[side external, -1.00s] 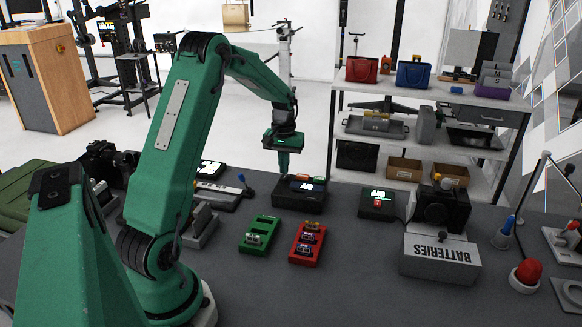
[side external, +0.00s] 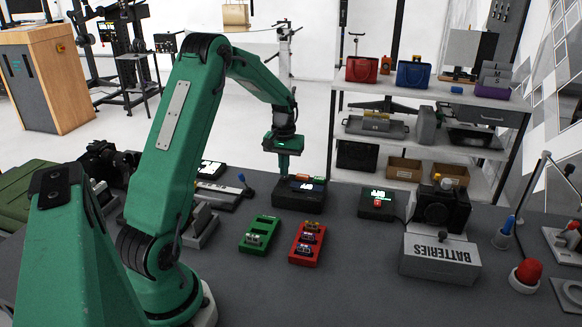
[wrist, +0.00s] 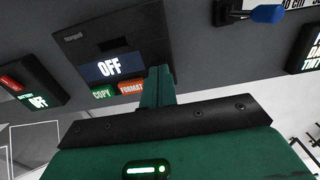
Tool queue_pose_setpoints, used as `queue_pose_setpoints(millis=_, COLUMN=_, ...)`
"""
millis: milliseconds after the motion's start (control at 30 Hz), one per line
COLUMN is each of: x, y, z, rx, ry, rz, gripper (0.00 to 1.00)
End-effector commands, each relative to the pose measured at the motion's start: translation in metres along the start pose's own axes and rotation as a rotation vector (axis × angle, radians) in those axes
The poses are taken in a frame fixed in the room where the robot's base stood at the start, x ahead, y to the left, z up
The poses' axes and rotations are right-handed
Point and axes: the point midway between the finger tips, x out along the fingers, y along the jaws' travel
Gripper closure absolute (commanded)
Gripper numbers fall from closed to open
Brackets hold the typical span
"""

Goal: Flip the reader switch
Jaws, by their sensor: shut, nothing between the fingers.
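A dark box (side external: 300,197) with a lit display sits on the bench. In the wrist view the same box (wrist: 100,40) shows a display (wrist: 110,67) reading OFF, a green COPY button (wrist: 102,93) and an orange FORMAT button (wrist: 131,88). My gripper (side external: 283,173) is shut and empty at the left rear of this box. In the wrist view its shut fingers (wrist: 160,74) overlap the box's edge beside FORMAT; whether they touch is unclear. I cannot identify a reader switch; the fingers hide part of the box.
A smaller dark box (side external: 376,206) with a red button and lit display stands to the right; it reads OFF in the wrist view (wrist: 32,82).

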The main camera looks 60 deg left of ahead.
Motion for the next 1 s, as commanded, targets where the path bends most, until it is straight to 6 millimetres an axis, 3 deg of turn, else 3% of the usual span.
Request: queue_pose_setpoints(millis=1000, x=0.011, y=0.0, z=0.0, rx=0.0, ry=-0.001, rz=0.0, gripper=1.0)
